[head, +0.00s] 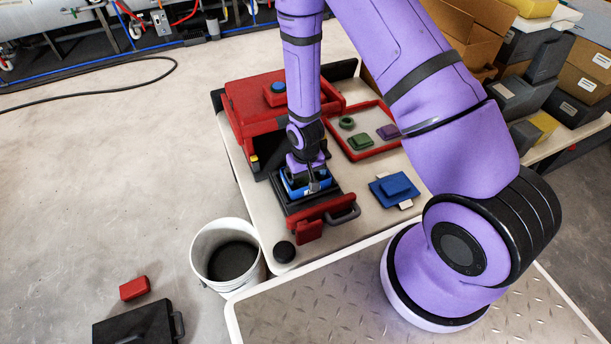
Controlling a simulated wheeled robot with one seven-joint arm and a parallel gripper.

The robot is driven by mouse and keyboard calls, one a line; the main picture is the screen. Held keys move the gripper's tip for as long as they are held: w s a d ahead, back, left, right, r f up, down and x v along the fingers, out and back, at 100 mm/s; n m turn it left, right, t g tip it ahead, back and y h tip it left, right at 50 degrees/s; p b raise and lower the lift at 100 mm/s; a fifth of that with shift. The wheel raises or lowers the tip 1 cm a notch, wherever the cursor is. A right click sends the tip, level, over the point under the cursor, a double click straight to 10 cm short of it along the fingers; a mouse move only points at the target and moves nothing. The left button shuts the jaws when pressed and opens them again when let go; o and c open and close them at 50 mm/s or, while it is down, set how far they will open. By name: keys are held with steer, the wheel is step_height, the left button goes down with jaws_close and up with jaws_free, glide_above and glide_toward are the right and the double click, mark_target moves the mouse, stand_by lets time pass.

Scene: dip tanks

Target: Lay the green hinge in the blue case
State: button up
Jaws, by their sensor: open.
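A red tray (352,157) on the table holds a green block-like piece (361,142), which may be the green hinge, and a round green piece (346,123). A blue open-topped box (292,191), which looks like the blue case, sits in the pulled-out black drawer of the red chest. My gripper (313,186) is open and points down at this box, at or just above it. My wrist hides part of the box and its inside, so I cannot tell what lies in it.
A purple piece (388,132) lies in the tray. A stepped blue piece (396,186) lies on the table to the right of the drawer. A white bucket (227,255) stands on the floor by the table, near a black puck (285,251).

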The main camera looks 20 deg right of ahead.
step_height(320, 180, up, 13)
step_height(320, 180, up, 12)
steer(key=t, duration=0.1)
glide_above(305, 178)
steer(key=d, duration=0.2)
steer(key=s+d+r+t, duration=0.2)
steer(key=s+r, duration=0.2)
steer(key=r, duration=0.7)
steer(key=s+d+r+t, duration=0.2)
steer(key=s+d+r, duration=0.1)
steer(key=s+r, duration=1.2)
steer(key=shift+s, duration=1.15)
